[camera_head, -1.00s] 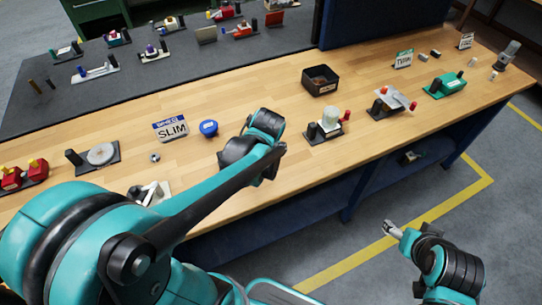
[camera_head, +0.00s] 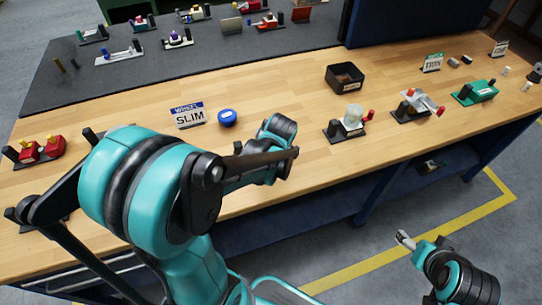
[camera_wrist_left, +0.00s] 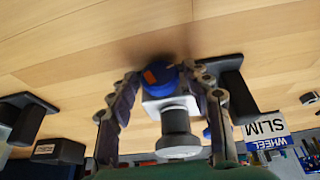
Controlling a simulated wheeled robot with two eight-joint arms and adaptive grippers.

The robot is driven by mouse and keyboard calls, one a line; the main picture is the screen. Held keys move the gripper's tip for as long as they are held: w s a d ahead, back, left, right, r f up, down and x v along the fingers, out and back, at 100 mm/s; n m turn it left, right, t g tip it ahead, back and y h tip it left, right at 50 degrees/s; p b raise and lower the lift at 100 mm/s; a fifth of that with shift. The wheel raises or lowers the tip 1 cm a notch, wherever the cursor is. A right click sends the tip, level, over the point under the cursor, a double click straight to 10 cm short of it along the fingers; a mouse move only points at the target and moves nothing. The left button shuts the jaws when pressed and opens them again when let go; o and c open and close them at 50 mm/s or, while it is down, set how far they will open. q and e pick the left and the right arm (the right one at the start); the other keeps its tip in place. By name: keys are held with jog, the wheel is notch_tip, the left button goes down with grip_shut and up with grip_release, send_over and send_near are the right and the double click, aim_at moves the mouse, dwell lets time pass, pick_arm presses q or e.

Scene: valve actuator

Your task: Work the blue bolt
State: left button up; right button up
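A blue cap with an orange mark (camera_wrist_left: 160,76), on a white block (camera_wrist_left: 166,104) and a grey cylinder, shows in the left wrist view; I cannot confirm that it is the blue bolt. My left gripper (camera_wrist_left: 163,78) has its fingers apart, one on each side of the cap. Contact is unclear.
On the table stand a SLIM sign (camera_head: 189,115), a round blue object (camera_head: 227,117), a black bin (camera_head: 360,66) and a fixture with a pale knob (camera_head: 353,115). Dark fixture bases flank my left gripper. More fixtures line the right side and the dark mat behind.

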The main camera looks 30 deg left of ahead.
pick_arm(q)
jog(key=c, duration=0.7)
jog(key=shift+w+d+f+m+g+y+b, duration=0.15)
jog(key=shift+g+y+b, duration=0.1)
jog(key=shift+g+y, duration=0.2)
jog(key=shift+w+d+m+g+y+b, duration=0.1)
jog(key=shift+m+g+y+b, duration=0.1)
jog(key=shift+g+y, duration=0.2)
jog(key=shift+g, duration=0.25)
jog(key=shift+s+a, duration=0.1)
jog(key=o, duration=1.2)
